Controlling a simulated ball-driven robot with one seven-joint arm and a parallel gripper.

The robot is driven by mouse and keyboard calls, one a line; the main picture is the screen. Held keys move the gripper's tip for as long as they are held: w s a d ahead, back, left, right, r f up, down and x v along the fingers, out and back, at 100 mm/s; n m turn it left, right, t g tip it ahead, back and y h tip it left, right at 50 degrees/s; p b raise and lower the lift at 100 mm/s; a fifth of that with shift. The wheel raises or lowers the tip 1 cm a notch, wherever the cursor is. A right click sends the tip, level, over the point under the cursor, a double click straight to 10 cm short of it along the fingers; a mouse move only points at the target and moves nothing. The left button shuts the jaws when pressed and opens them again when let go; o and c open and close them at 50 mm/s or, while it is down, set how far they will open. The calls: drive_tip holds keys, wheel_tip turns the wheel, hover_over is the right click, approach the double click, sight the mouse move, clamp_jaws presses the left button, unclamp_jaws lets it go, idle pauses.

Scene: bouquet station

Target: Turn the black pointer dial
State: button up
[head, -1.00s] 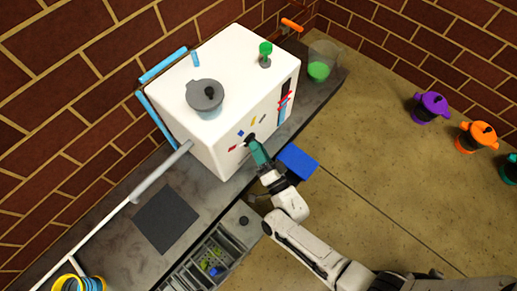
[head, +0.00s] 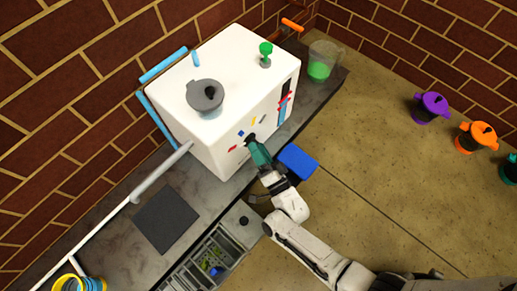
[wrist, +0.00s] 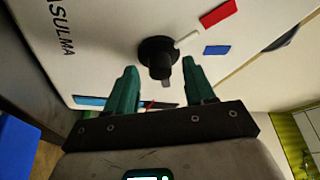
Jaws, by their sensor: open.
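The black pointer dial (wrist: 157,57) is on the front face of the white box-shaped machine (head: 222,110). In the wrist view a white pointer mark (wrist: 187,39) lies at its upper right, and red and blue marks are on the panel beyond it. My gripper (wrist: 158,75) has its two green fingers apart, one on each side of the dial's lower part. I cannot tell whether either finger touches it. In the head view my gripper (head: 254,145) is at the machine's front face and hides most of the dial (head: 250,137).
A blue block-like part (head: 298,161) juts out just right of my gripper. A grey lidded pot (head: 205,96) and a green knob (head: 265,50) are on top of the machine. A clear jug with green contents (head: 320,63) stands behind right. A compartment tray (head: 212,258) is at the front.

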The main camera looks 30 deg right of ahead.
drive_tip(key=s+f+p, duration=0.1)
drive_tip(key=s+f, duration=0.1)
drive_tip(key=s, duration=0.8)
drive_tip(key=shift+s+a+p, duration=0.15)
drive_tip(key=shift+a+p, duration=0.05)
drive_tip(key=shift+p, duration=0.2)
drive_tip(key=w+a+r+n+g+y+p, duration=0.1)
drive_tip(key=w+a+n+g+y+p, duration=0.15)
drive_tip(key=w+n+g, duration=0.4)
drive_tip(key=s+d+r+n+g+h+p, duration=0.1)
drive_tip(key=s+d+r+n+g, duration=0.2)
drive_tip(key=s+d+r+g, duration=0.5)
drive_tip(key=s+d+r+n+g+h, duration=0.1)
drive_tip(key=s+d+r+n+g, duration=0.3)
drive_tip(key=s, duration=0.6)
wheel_tip(320, 180, up, 39)
drive_tip(key=m+p, duration=0.1)
drive_tip(key=p, duration=3.7)
drive_tip(key=shift+s+a+g, duration=0.2)
drive_tip(key=shift+a+g, duration=0.15)
